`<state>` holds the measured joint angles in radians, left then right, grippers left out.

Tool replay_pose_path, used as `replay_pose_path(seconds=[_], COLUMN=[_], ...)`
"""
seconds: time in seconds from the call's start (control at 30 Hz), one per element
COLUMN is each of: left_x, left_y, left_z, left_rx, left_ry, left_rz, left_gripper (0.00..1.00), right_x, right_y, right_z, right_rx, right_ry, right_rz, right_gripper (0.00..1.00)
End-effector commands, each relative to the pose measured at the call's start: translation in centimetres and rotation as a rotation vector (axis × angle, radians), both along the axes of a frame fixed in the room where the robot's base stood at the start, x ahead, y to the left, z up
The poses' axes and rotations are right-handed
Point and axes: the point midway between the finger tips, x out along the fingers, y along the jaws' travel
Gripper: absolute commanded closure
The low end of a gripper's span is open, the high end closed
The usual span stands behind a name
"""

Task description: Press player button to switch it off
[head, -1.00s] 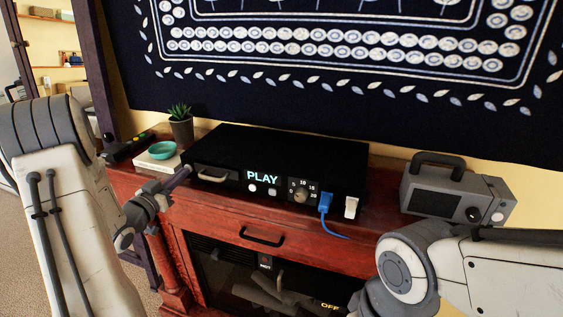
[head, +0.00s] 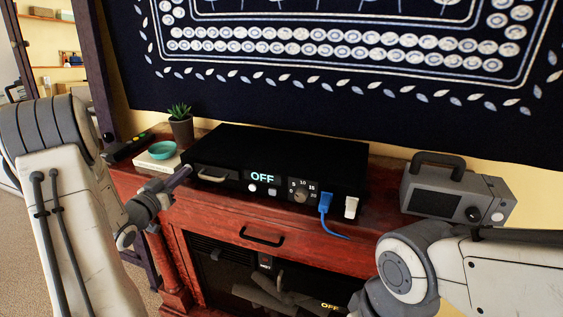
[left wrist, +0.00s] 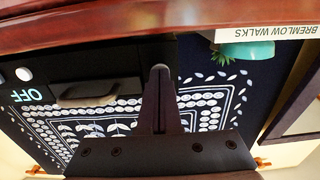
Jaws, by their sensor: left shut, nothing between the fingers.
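The black player (head: 290,150) stands on the red wooden cabinet, its lit display (head: 262,176) reading OFF. Below the display are a round white button (head: 252,187) and a squarish grey button (head: 272,191). My left gripper (head: 187,171) is shut and empty, in front of the player's left end near its handle (head: 214,175), left of the buttons and apart from them. In the left wrist view, upside down, the shut fingertips (left wrist: 160,71) show beside the player's handle (left wrist: 88,94), with the white button (left wrist: 24,74) farther left. My right gripper is out of view.
A blue cable (head: 325,202), a dial (head: 301,195) and a white switch (head: 351,207) are on the player's right front. A plant (head: 181,128) and teal bowl (head: 162,150) stand left; a grey radio-like box (head: 455,190) stands right. A drawer handle (head: 262,237) sticks out below.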

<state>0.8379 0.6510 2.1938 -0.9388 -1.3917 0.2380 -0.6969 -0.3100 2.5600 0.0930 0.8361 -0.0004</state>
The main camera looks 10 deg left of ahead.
Motion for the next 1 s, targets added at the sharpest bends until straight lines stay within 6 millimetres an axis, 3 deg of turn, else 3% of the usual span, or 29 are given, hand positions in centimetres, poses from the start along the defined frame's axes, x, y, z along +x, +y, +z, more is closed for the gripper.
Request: replay_pose_path(seconds=[0.17,1.0], left_x=[-0.4,-6.8], left_y=[0.1,0.6], left_z=[0.0,0.0], left_rx=[0.000,0.000], left_ry=[0.000,0.000], left_rz=[0.002,0.002], left_gripper=[1.00,1.00], right_x=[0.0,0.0], right_y=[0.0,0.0], right_z=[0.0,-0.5], right_rx=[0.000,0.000], right_ry=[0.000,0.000], right_rz=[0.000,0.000], right_gripper=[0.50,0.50])
